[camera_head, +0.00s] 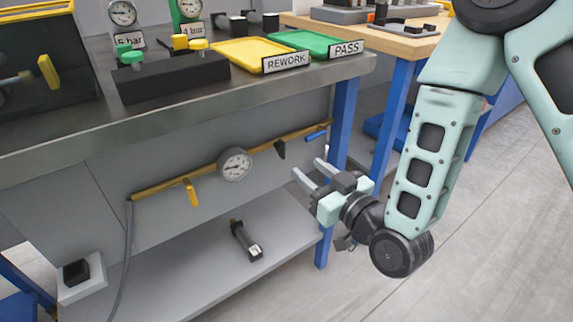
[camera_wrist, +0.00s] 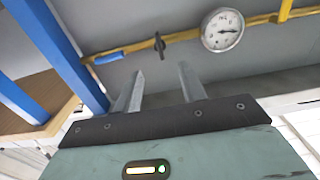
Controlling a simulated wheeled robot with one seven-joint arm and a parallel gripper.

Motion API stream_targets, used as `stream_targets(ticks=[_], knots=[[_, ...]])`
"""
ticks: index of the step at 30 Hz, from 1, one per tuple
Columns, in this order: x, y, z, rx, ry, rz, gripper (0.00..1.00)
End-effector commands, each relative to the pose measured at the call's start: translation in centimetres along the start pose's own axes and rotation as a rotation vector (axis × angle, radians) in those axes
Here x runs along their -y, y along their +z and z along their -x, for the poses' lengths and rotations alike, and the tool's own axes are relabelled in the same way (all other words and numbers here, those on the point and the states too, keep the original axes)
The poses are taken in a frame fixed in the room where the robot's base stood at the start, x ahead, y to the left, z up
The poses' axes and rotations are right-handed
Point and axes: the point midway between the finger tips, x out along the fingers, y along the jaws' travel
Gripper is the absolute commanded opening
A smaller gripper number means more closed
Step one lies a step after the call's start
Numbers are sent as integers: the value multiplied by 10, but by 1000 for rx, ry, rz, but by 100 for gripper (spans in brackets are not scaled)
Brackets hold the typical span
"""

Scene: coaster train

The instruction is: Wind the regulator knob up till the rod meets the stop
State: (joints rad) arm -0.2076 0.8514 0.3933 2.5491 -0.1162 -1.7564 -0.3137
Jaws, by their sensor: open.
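A gold pipe (camera_head: 205,171) runs along the panel under the bench. A small dark knob (camera_head: 280,149) sits on it, right of the round gauge (camera_head: 235,164); it is likely the regulator knob. In the wrist view the dark knob (camera_wrist: 160,45) stands beyond my fingertips, with the gauge (camera_wrist: 222,30) to its right. My gripper (camera_head: 306,172) is open and empty, in front of the panel and right of the knob; in the wrist view its two fingers (camera_wrist: 160,72) are apart, not touching the knob. I cannot make out a rod or stop.
A yellow handle (camera_head: 191,192) and a blue handle (camera_head: 316,135) flank the gauge and knob. A blue bench leg (camera_head: 342,124) stands close beside my gripper. A black cylinder (camera_head: 246,241) lies on the lower shelf (camera_head: 205,285). The benchtop (camera_head: 150,122) overhangs the pipe.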

Motion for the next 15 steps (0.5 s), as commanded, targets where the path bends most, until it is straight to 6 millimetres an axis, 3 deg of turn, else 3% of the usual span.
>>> stream_targets(ticks=[4, 9, 15], knots=[[1, 6, -3, -3, -1, 2, 41], [1, 0, -42, -2, 0, 1, 41], [1, 1, -74, 0, -1, 1, 41]])
